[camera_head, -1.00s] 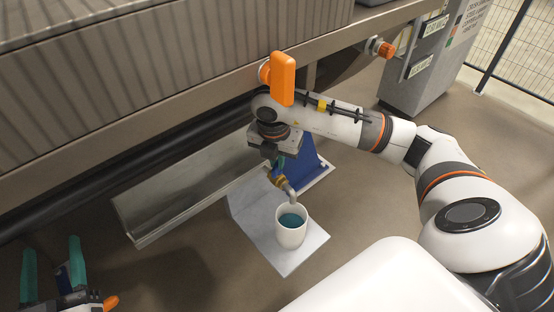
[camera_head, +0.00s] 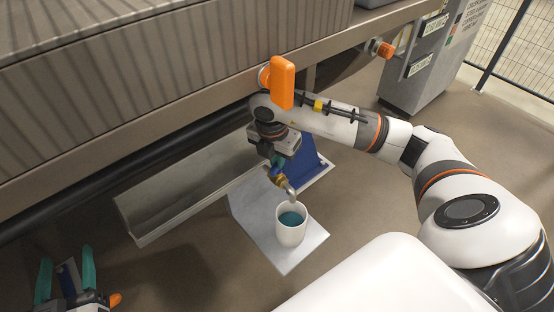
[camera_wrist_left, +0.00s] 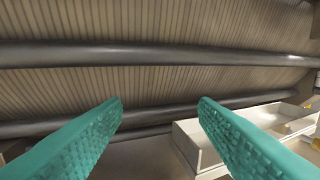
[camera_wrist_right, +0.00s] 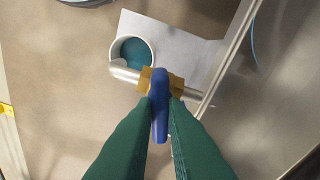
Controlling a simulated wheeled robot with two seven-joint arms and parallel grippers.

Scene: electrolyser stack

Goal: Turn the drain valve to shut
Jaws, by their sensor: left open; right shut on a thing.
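The drain valve is a brass body (camera_wrist_right: 176,84) with a blue lever (camera_wrist_right: 159,104), on a metal pipe that ends in a bent spout (camera_head: 290,187). In the right wrist view the lever lies roughly across the pipe. My right gripper (camera_wrist_right: 160,110) is shut on the lever, with one green finger on each side. In the head view the wrist and fingers hide most of the lever. The spout end is over a white cup (camera_head: 291,236) holding dark teal liquid. No falling stream is discernible. My left gripper (camera_head: 66,258) is open and empty at the lower left.
The cup stands on a pale floor plate (camera_head: 254,219) beside a blue stand (camera_head: 306,158). A long metal tray (camera_head: 150,234) lies left of it. An orange handle (camera_head: 283,82) projects from the stack frame above my right forearm. A grey cabinet (camera_head: 425,75) stands at the back right.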

